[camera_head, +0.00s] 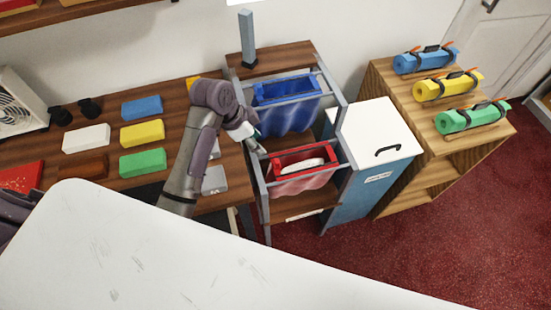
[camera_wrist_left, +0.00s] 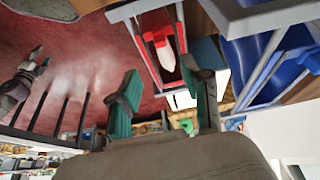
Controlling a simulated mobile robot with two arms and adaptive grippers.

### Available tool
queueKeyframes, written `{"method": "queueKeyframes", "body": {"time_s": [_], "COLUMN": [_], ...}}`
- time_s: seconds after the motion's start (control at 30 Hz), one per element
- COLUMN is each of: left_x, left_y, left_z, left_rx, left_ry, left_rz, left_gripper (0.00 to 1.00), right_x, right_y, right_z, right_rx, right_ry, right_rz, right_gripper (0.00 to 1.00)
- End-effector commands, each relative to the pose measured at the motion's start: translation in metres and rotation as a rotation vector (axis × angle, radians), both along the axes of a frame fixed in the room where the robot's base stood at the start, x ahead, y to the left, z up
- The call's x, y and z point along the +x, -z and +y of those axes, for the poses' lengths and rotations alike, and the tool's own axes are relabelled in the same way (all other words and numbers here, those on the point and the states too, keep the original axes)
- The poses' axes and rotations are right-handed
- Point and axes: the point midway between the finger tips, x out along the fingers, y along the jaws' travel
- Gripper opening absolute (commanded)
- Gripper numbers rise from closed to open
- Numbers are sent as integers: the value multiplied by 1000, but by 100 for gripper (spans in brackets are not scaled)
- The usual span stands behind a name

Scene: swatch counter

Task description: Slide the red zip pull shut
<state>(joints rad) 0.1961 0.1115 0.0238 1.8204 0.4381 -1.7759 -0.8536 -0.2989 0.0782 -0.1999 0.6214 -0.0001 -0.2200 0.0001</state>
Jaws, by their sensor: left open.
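The red-framed bag (camera_head: 302,160) hangs in the near part of a grey metal rack, its mouth open around a white object (camera_head: 303,165). In the left wrist view the red frame (camera_wrist_left: 142,50) shows a short red piece (camera_wrist_left: 160,38) across it, which may be the zip pull; I cannot be sure. My left gripper (camera_head: 257,145) is at the rack's left side, beside the red frame's left end. In the wrist view its green-padded fingers (camera_wrist_left: 165,98) are apart, with nothing held. A grey arm end at the left (camera_wrist_left: 30,68) looks like my right gripper, too small to read.
A blue-framed bag (camera_head: 287,90) hangs behind the red one. A white-topped cabinet (camera_head: 372,130) stands right of the rack, then a wooden shelf (camera_head: 440,147) with rolled mats. Coloured blocks lie on the desk (camera_head: 108,110) at left. Red carpet is open at front right.

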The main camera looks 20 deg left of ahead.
Motion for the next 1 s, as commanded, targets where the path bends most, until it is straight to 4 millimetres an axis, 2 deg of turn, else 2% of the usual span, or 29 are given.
{"method": "queueKeyframes", "body": {"time_s": [0.13,0.23,0.7,0.83,1.0], "left_x": [5,7,27,31,32], "left_y": [6,20,107,119,126], "left_z": [-4,-9,-38,-42,-44], "left_rx": [-7,-7,-5,-5,-3], "left_ry": [17,15,13,13,13], "left_rz": [1,2,0,0,-2], "left_gripper": [48,48,48,48,48], "right_x": [0,0,-2,-2,-2], "right_y": [-2,-4,-12,-13,-13], "right_z": [0,0,0,0,-1], "right_rx": [0,0,-1,-1,-1], "right_ry": [0,0,0,0,0], "right_rz": [0,1,3,3,3], "right_gripper": [60,60,60,60,60]}}
